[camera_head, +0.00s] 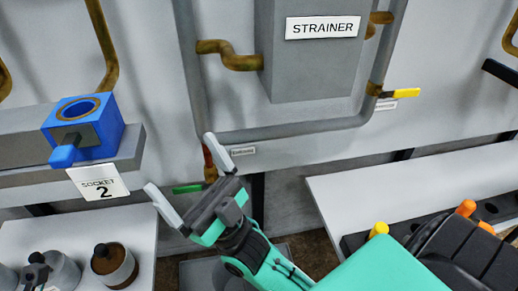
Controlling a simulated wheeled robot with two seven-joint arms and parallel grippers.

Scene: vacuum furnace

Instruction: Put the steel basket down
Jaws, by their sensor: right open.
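I cannot make out a steel basket in this view. My right gripper (181,165), on its teal arm, is in the middle of the picture. Its two pale fingers are spread wide, with nothing between them. It shows in front of the grey wall and the gap between two light worktops. My left gripper is not in view.
A grey "STRAINER" box (312,70) and pipes are on the wall. The right worktop (355,190) is partly bare.

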